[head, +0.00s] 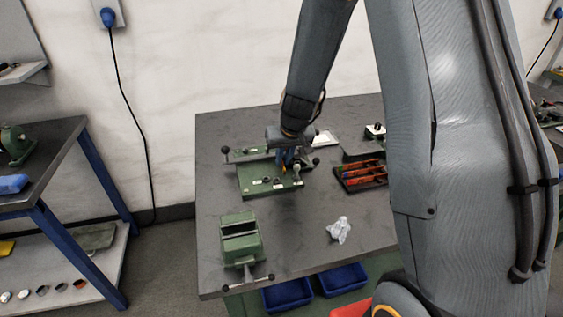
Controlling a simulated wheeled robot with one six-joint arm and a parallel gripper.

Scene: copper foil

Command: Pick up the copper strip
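My gripper (287,160) reaches down over a green bench device (262,178) on the dark worktable. It is small in the head view, and the arm's end partly covers it. I cannot tell whether its fingers are open or shut. A small blue and orange-brown patch shows at the gripper's tip. I cannot tell whether any of it is the copper strip. I cannot make out the copper strip clearly anywhere else in view.
A green vise (240,240) stands at the table's front left. Crumpled clear plastic (339,230) lies at front centre. A dark tray (361,177) with orange-red compartments sits right of the device. The tabletop (290,222) between vise and plastic is clear.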

